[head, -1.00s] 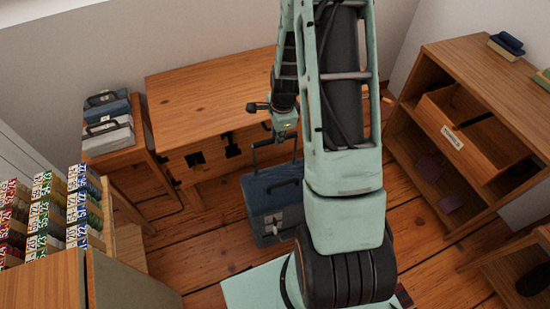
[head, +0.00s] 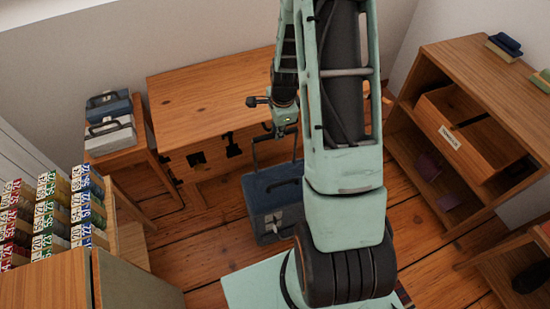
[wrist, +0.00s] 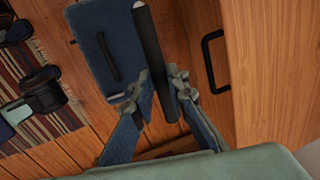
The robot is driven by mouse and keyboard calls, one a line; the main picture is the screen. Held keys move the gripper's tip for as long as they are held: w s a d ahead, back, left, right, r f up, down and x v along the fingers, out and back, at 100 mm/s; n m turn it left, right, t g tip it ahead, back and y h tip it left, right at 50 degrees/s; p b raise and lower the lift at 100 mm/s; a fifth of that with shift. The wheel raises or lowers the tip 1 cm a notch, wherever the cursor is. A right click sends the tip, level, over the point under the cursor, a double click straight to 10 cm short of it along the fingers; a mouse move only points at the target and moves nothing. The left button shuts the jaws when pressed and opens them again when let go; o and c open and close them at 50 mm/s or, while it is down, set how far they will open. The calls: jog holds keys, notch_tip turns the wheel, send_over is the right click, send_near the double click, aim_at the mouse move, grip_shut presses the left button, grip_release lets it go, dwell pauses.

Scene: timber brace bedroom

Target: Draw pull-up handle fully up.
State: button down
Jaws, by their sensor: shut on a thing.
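A dark blue case (head: 262,215) stands on the wooden floor in front of the desk, with a dark grip on its top and a pale patch on its front. Its thin pull-up handle (head: 254,153) stands out above the case's top. My gripper (head: 284,131) is over the case, at the handle's top; its fingertips are partly hidden in the head view. In the wrist view my gripper (wrist: 158,92) is shut on the handle's dark bar (wrist: 149,45), which runs between the fingers. The case's blue top (wrist: 98,45) lies below and to the left.
The wooden desk (head: 205,100) is close behind the case. A stool (head: 125,155) holding boxes stands left, a card rack (head: 60,215) front left, and a shelf unit (head: 455,62) right.

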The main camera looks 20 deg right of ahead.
jog(key=shift+r+p, duration=0.6)
jog(key=shift+r, duration=0.45)
jog(key=c, duration=1.9)
grip_release()
jog(key=r, duration=0.4)
jog(key=s+r, duration=0.1)
jog(key=r, duration=0.2)
jog(key=s+r, duration=0.1)
jog(key=r, duration=0.3)
jog(key=shift+s+r, duration=0.15)
jog(key=shift+r, duration=0.2)
